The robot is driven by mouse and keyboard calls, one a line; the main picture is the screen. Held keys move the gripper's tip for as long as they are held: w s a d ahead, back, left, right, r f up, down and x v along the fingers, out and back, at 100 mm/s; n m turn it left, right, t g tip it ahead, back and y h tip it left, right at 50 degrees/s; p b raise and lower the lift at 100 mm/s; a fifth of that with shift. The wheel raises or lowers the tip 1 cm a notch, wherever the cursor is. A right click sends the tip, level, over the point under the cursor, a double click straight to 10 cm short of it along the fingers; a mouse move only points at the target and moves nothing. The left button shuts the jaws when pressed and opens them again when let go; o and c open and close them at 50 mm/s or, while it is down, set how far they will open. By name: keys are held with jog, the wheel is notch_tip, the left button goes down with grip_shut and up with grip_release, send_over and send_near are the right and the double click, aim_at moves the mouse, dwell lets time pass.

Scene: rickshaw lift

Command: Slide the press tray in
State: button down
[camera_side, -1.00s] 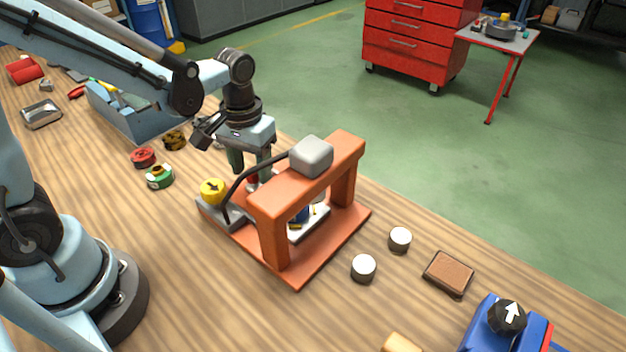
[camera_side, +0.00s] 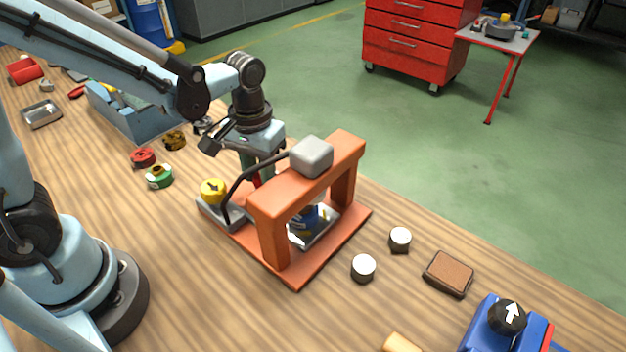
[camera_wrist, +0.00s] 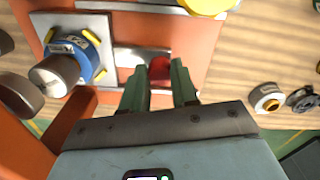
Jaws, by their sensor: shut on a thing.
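The press is an orange arch (camera_side: 268,240) on an orange base plate (camera_side: 300,278). A pale metal tray (camera_side: 325,232) sits on the base and shows through the arch opening. It carries a blue round part (camera_side: 307,220) with yellow pieces beside it. In the wrist view the tray (camera_wrist: 98,27) is at the upper left, with the blue part (camera_wrist: 88,48) and a dark cylinder (camera_wrist: 55,74) on it. My gripper (camera_wrist: 160,72) is behind the arch, its green fingers shut on a red handle (camera_wrist: 158,64). In the side view the arch and cable partly hide my gripper (camera_side: 260,170).
A grey block (camera_side: 311,157) tops the arch, with a black cable to a yellow knob (camera_side: 213,191) at the left. Two white-topped cylinders (camera_side: 363,267) and a brown pad (camera_side: 448,273) lie at the right. A blue-grey bin (camera_side: 140,118) and small rolls (camera_side: 159,176) are at the left.

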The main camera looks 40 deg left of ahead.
jog(key=shift+d, duration=1.3)
jog(key=c, duration=0.9)
grip_release()
jog(key=shift+o, duration=0.2)
jog(key=shift+r, duration=0.1)
notch_tip(320, 180, up, 12)
jog(key=s+a+f+m+t, duration=0.3)
jog(key=a+t, duration=0.3)
jog(key=t, duration=0.1)
jog(key=shift+s, duration=0.4)
